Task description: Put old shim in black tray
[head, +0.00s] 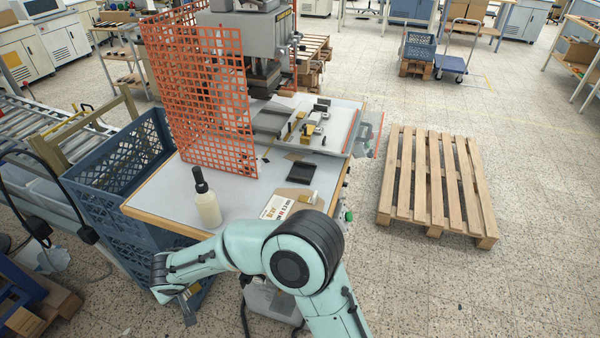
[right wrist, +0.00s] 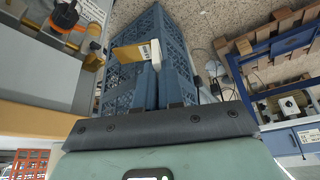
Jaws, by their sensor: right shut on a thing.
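The black tray (head: 301,172) lies on the grey worktable, right of the bottle and below the press. My right arm reaches left across the front of the table, with its gripper (head: 187,303) low beside the blue crates, left of and away from the tray. In the right wrist view my right gripper (right wrist: 163,72) is shut on a thin yellow-brown piece with a pale end (right wrist: 136,52), which appears to be the old shim. The piece sticks out to the left of the fingertips. My left gripper is not in view.
A dropper bottle (head: 207,203) stands near the table's front left. Printed cards (head: 280,207) and a small brown block lie in front of the tray. An orange mesh guard (head: 205,90) stands at the left beside the press. Stacked blue crates (head: 118,165) stand left; a pallet (head: 437,185) lies right.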

